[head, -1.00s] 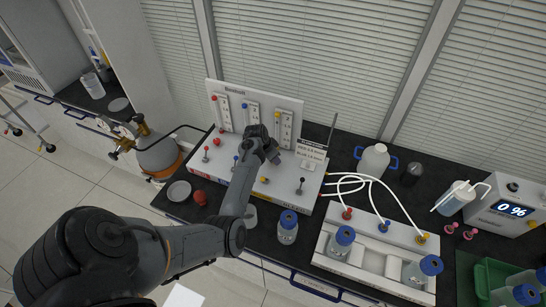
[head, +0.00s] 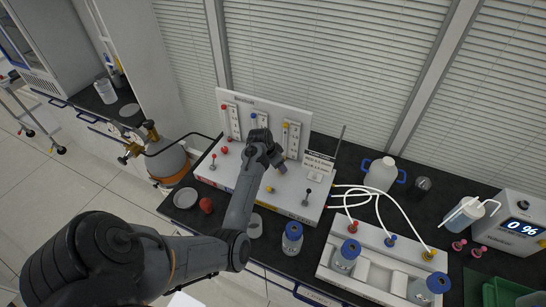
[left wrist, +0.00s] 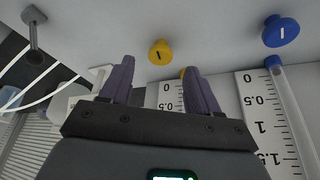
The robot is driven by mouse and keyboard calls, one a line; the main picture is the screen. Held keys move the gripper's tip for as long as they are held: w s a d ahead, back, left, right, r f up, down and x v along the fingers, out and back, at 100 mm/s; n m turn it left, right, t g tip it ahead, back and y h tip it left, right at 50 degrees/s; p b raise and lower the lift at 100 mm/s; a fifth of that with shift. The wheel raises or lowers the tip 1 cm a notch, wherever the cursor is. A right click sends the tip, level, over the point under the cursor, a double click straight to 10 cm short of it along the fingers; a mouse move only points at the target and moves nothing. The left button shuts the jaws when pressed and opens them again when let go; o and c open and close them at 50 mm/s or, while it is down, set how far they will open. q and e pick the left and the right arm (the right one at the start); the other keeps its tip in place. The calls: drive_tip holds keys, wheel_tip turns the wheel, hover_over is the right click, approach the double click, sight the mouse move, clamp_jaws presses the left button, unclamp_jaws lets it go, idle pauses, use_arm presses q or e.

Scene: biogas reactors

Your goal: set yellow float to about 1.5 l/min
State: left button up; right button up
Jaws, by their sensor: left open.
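The white panel (head: 293,197) has upright flow tubes with red, blue and yellow marks. The yellow-marked tube is at the right, with a yellow ball (head: 285,125) at its top. A yellow knob (head: 270,188) sits on the base. My left gripper (head: 281,168) hovers over the base, just above and right of this knob. In the left wrist view, the open, empty fingers (left wrist: 160,80) point toward the yellow knob (left wrist: 160,52), apart from it. A small yellow spot (left wrist: 183,73) shows near the scale's 0, partly hidden by a finger; I cannot tell whether it is the float. My right gripper is out of view.
A blue knob (left wrist: 281,31) and its scale (left wrist: 262,115) are close beside the yellow ones. Grey toggle levers (head: 306,197) stand on the base. A blue-capped bottle (head: 292,238) stands in front of the panel. White hoses (head: 375,195) and a bottle rack (head: 330,257) lie to the right.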

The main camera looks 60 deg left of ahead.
use_arm(q)
drive_tip(key=v, duration=0.7)
drive_tip(key=shift+r, duration=0.1)
